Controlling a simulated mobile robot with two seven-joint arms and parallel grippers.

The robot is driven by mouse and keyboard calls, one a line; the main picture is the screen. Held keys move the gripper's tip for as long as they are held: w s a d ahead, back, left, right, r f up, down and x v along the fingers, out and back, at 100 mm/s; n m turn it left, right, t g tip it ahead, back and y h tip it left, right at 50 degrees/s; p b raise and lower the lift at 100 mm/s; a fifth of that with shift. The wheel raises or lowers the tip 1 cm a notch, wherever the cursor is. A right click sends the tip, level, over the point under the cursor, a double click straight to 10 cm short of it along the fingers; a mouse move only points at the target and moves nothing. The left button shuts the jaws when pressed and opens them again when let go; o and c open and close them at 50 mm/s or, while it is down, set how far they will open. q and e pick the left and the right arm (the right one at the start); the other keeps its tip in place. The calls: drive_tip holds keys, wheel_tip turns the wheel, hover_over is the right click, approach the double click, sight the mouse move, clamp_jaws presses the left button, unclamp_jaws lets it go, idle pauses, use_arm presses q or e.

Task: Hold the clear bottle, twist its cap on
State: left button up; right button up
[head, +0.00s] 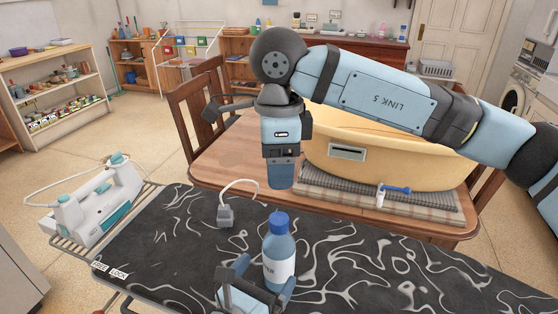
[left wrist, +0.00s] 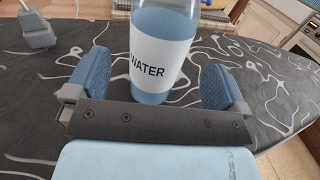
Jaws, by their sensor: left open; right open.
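The clear bottle (head: 279,262) stands upright on the dark patterned board, with a white label reading WATER. Its blue cap (head: 279,222) sits at the top of the bottle; I cannot tell how tight it is. My left gripper (head: 264,277) is open, low by the bottle. In the left wrist view the bottle (left wrist: 162,52) is at the mouth of the gripper, between the finger tips, with gaps on both sides. My right gripper (head: 281,182) is open and points down, seen above the cap and apart from it. The bottle's top is outside the left wrist view.
The board (head: 170,245) carries a white and teal iron (head: 100,200) at its left end and a grey plug (head: 226,214) on a white cord. Behind it, a wooden table holds a yellow tub (head: 390,155) and a blue-handled item (head: 394,190). The board's right side is clear.

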use_arm(q)
drive_tip(key=v, duration=0.7)
drive_tip(key=shift+s+a, duration=0.25)
drive_tip(key=shift+s, duration=0.1)
